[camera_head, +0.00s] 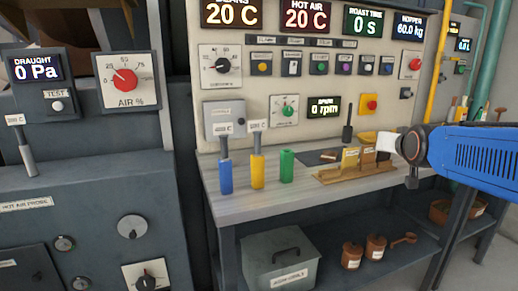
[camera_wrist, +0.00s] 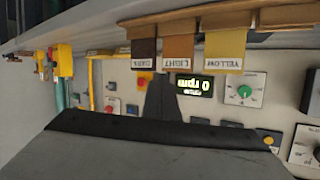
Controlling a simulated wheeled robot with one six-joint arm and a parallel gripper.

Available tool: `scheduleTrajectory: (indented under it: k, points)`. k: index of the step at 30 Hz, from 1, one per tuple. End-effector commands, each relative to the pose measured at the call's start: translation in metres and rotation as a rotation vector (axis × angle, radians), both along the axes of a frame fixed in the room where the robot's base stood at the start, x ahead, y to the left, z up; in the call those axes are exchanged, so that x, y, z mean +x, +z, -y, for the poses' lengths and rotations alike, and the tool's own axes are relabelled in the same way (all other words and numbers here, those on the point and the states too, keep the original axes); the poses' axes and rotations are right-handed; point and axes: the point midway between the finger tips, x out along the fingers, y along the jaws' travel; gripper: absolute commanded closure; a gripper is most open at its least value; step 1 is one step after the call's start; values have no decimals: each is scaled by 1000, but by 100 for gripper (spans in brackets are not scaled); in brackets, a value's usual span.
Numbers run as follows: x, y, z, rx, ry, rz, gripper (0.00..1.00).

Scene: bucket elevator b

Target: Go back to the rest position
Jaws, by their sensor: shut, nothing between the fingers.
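My gripper (camera_wrist: 166,88) shows in the wrist view as a dark shape rising from the bottom, its fingers together and nothing between them. That view is upside down, with the control panel behind the gripper and sample blocks marked DARK, LIGHT and YELLOW along the top. In the head view my blue arm reaches in from the right, above the right part of the workbench (camera_head: 250,208). I cannot make out the fingertips clearly there. The arm is apart from the blue (camera_head: 226,176), yellow (camera_head: 258,170) and green (camera_head: 287,166) handled tools on the bench.
A wooden rack (camera_head: 335,177) with sample blocks stands on the bench near my wrist. The control panel (camera_head: 235,80) with knobs and displays rises behind. A grey metal box (camera_head: 280,268) and brown pots (camera_head: 352,255) sit on the lower shelf. The bench's front left is clear.

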Motion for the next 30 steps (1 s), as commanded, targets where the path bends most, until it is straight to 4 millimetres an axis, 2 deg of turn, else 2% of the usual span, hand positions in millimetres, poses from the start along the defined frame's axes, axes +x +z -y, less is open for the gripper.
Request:
scheduleTrajectory:
  k: [1,3,8,12,15,18,21,24,30]
  points:
    - [-24,-18,-12,1,17,-61,100]
    - [-55,-45,-24,2,40,-155,100]
    - [-130,-104,-49,-2,93,-361,100]
    - [-199,-153,-66,-9,141,-536,100]
    - [-245,-183,-74,-16,171,-647,100]
    - [-282,-206,-79,-21,197,-739,100]
    - [-308,-222,-82,-25,213,-801,100]
    - [-322,-230,-83,-27,223,-835,100]
    - [-325,-232,-83,-27,225,-845,100]
